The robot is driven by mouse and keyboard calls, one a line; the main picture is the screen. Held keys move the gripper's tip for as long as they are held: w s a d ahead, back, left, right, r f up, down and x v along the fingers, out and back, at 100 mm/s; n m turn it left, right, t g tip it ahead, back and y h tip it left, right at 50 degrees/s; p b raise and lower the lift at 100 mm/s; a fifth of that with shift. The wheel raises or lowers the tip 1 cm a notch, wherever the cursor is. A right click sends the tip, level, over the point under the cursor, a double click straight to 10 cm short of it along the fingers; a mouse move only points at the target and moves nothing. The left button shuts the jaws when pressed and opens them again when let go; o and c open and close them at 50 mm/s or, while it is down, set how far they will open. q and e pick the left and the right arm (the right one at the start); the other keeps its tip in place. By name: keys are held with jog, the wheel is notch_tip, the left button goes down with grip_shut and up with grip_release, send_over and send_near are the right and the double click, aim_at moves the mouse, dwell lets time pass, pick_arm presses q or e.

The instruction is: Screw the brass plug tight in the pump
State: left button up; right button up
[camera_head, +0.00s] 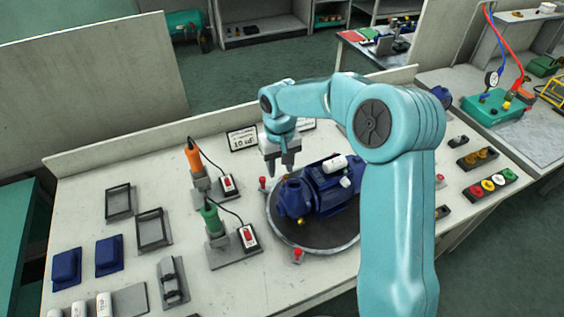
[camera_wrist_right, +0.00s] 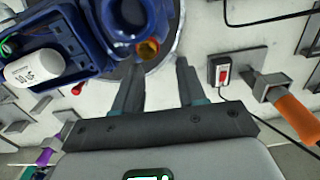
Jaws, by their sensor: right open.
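The dark blue pump (camera_head: 325,190) lies on a round dark turntable with a pale rim (camera_head: 318,250). A small yellow spot (camera_head: 300,221) shows low on the pump's near side in the head view. My right gripper (camera_head: 279,172) is open and empty, pointing down at the pump's left end. My left gripper is out of view.
Red clamp knobs (camera_head: 298,254) stand around the turntable. An orange-handled tool (camera_head: 193,158) and a green-handled tool (camera_head: 211,217) stand in holders at left, with red-switch boxes (camera_head: 248,236). Frames and blue blocks (camera_head: 108,253) lie further left. A cap tray (camera_head: 489,184) is at right.

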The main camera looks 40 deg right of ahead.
jog(key=shift+n, duration=0.3)
jog(key=shift+s, duration=0.1)
jog(key=shift+s+b, duration=0.7)
jog(key=shift+s, duration=0.5)
grip_shut()
jog(key=shift+f+m, duration=0.15)
jog(key=shift+m, duration=0.45)
jog(key=shift+m+b, duration=0.4)
jog(key=shift+m, duration=0.8)
